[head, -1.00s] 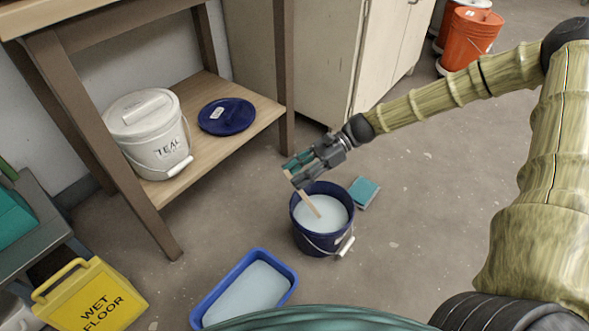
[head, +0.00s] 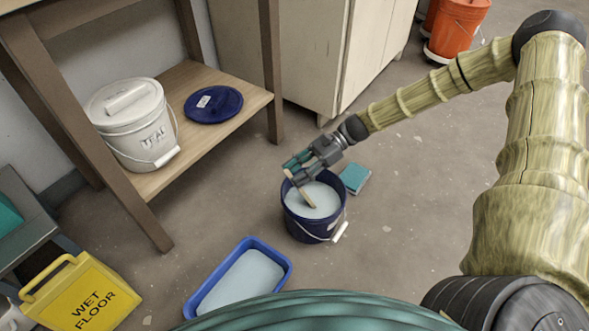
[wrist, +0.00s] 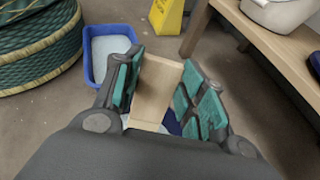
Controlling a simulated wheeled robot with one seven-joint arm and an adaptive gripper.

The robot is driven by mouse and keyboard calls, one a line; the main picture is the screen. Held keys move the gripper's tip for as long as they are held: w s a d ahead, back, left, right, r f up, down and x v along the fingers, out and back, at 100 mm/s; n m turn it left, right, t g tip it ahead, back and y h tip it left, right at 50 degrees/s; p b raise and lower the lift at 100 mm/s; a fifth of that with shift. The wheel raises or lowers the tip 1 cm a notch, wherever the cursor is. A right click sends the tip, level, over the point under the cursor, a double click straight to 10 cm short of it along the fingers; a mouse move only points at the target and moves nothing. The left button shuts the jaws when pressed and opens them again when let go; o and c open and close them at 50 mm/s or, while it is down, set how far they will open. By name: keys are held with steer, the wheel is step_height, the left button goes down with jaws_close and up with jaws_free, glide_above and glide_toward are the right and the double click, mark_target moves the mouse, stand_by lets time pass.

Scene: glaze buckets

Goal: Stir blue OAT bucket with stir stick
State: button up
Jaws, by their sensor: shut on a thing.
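The dark blue bucket (head: 318,229) stands open on the floor, nearly full of pale liquid (head: 323,199), with its handle hanging at the right side. My gripper (head: 297,173) is above the bucket's far left rim, shut on the wooden stir stick (head: 307,197). The stick slants down, and its lower end reaches the liquid. In the wrist view the stick (wrist: 156,92) lies between the two teal finger pads; the bucket is mostly hidden behind the stick and gripper. I cannot read a label on the bucket.
A blue tray (head: 283,285) of pale liquid is at front left. A teal sponge-like block (head: 355,178) lies right of the bucket. A shelf holds the white TEAL bucket (head: 135,130) and a blue lid (head: 214,104). A yellow wet floor sign (head: 85,296) stands left.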

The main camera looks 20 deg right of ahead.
steer(key=shift+s+d+f+b, duration=0.1)
steer(key=shift+d+f+b, duration=0.2)
steer(key=shift+f, duration=0.45)
steer(key=shift+w+d+f+b, duration=0.15)
steer(key=shift+d+f, duration=0.2)
steer(key=shift+f, duration=0.4)
steer(key=shift+s+d+f+b, duration=0.15)
steer(key=shift+d+f+b, duration=0.15)
steer(key=shift+f, duration=0.45)
